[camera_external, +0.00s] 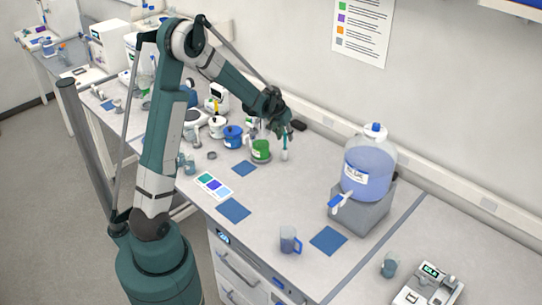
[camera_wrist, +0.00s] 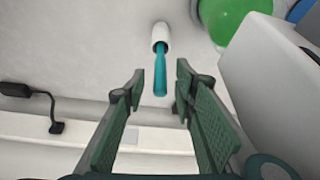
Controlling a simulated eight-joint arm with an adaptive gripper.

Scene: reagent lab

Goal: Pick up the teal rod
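The teal rod (camera_wrist: 160,75) shows in the wrist view, with one end in a small white holder (camera_wrist: 160,38) and the other end pointing toward my gripper. My gripper (camera_wrist: 155,88) is open, with a green-padded finger on each side of the rod's near end. I see no contact between the fingers and the rod. In the external view my gripper (camera_external: 284,138) is above the bench near the back wall, and the white holder (camera_external: 284,155) stands just below it. The rod is hard to make out there against the gripper.
A large blue carboy (camera_external: 369,168) on a grey stand is to the right. A blue-handled beaker (camera_external: 289,240) stands near the front edge. The bench between is mostly clear.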

